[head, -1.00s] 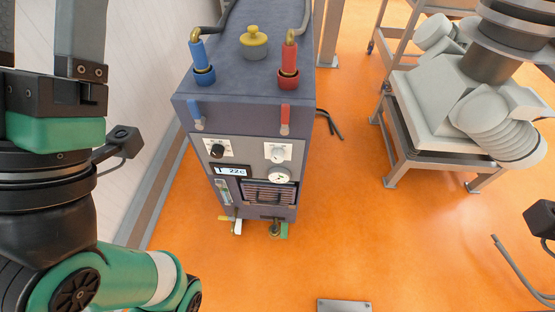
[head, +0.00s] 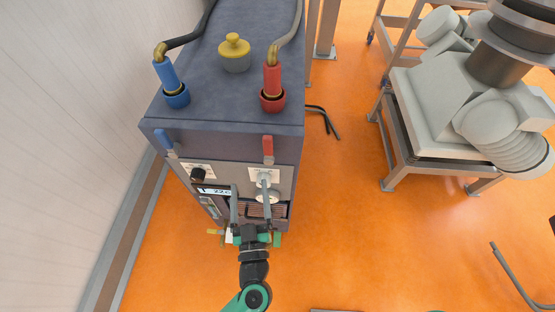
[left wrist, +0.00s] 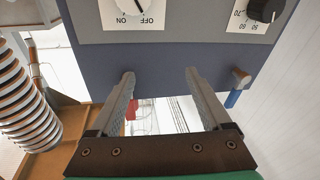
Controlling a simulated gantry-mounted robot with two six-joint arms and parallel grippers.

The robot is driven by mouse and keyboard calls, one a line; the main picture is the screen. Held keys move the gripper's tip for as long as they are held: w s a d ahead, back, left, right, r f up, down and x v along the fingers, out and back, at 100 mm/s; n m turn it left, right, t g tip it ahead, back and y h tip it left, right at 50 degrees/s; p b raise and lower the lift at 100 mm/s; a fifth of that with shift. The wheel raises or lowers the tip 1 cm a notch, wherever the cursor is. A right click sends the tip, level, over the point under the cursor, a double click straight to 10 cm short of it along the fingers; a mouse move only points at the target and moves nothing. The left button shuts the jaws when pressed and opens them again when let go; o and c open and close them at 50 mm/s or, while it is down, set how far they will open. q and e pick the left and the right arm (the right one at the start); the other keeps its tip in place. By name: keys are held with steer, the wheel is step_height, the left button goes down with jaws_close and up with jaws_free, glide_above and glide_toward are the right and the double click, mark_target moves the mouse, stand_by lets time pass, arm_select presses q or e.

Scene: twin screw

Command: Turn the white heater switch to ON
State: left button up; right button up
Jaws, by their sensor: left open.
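The white heater switch (left wrist: 133,4) shows at the top edge of the left wrist view, cut off, with its ON and OFF label upside down. I cannot tell for sure which mark it points to. In the head view its white label plate (head: 255,174) is on the upper right of the machine's front panel, and one finger partly covers the switch. My left gripper (head: 250,188) is open and empty in front of the panel, its fingers pointing at it. In the left wrist view the fingertips (left wrist: 160,73) are apart, clear of the switch. My right gripper is not in view.
The dark machine (head: 212,60) carries a blue lever (head: 164,141) and a red lever (head: 267,149) above the panel. A black knob (head: 198,174) is left of the switch, a display (head: 213,191) below.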

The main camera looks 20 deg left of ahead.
arm_select(q)
steer(key=s+d+f+m+h, duration=0.4)
steer(key=s+f+m, duration=0.1)
steer(key=s+f, duration=0.25)
steer(key=x, duration=1.3)
steer(key=shift+f+b, duration=0.35)
steer(key=shift+b, duration=0.1)
jaws_close()
